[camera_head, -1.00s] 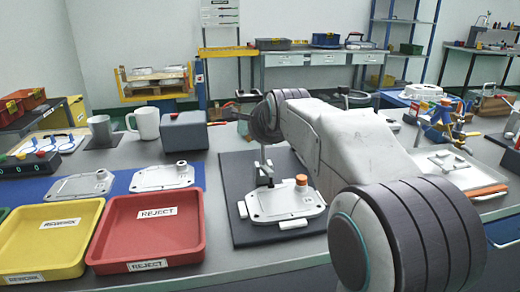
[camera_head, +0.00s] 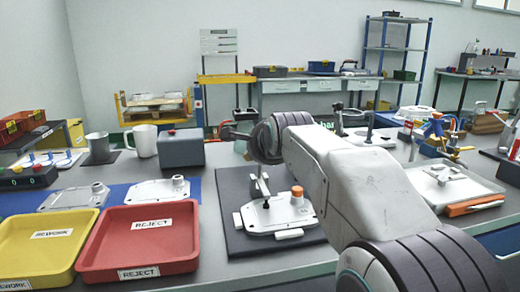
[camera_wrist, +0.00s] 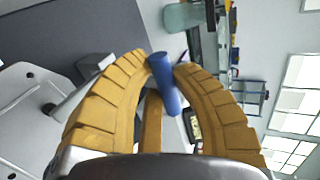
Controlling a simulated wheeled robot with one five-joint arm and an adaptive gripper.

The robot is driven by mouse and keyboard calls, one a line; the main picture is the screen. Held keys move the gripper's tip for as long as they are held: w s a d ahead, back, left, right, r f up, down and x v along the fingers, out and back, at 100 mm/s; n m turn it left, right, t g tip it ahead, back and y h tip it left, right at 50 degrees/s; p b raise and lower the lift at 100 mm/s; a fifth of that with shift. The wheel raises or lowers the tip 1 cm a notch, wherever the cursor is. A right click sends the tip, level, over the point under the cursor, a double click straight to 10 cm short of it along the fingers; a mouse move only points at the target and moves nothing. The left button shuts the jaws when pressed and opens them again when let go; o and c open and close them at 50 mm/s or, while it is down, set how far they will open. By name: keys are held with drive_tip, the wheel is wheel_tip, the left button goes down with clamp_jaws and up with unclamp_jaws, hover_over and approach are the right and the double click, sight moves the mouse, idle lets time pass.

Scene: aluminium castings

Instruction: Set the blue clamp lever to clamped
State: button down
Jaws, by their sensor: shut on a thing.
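The blue clamp lever (camera_wrist: 165,84) shows as a short blue cylinder in the wrist view. My gripper (camera_wrist: 163,68) has its two curved yellow fingers closed around it, with the tips on either side of its upper part. In the head view my arm hides the lever. A light grey casting (camera_head: 267,218) lies flat on a dark mat (camera_head: 236,181), with an orange-capped post (camera_head: 297,195) and an upright metal clamp part (camera_head: 258,184) over it. The casting's edge also shows at the left of the wrist view (camera_wrist: 28,110). Whether the clamp presses the casting cannot be told.
A red reject tray (camera_head: 190,262) and a yellow rework tray (camera_head: 30,277) stand at left. Another tray (camera_head: 470,188) with fittings stands at right.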

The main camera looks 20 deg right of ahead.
drive_tip(key=shift+a+f, duration=0.1)
drive_tip(key=shift+a, duration=0.1)
drive_tip(key=c, duration=1.5)
unclamp_jaws()
drive_tip(key=shift+c, duration=0.2)
drive_tip(key=shift+o, duration=1.4)
drive_tip(key=shift+a, duration=0.25)
drive_tip(key=shift+o, duration=1.4)
drive_tip(key=shift+d, duration=0.1)
drive_tip(key=shift+d, duration=0.1)
drive_tip(key=shift+s, duration=0.2)
drive_tip(key=v, duration=1.1)
drive_tip(key=shift+s+r, duration=0.3)
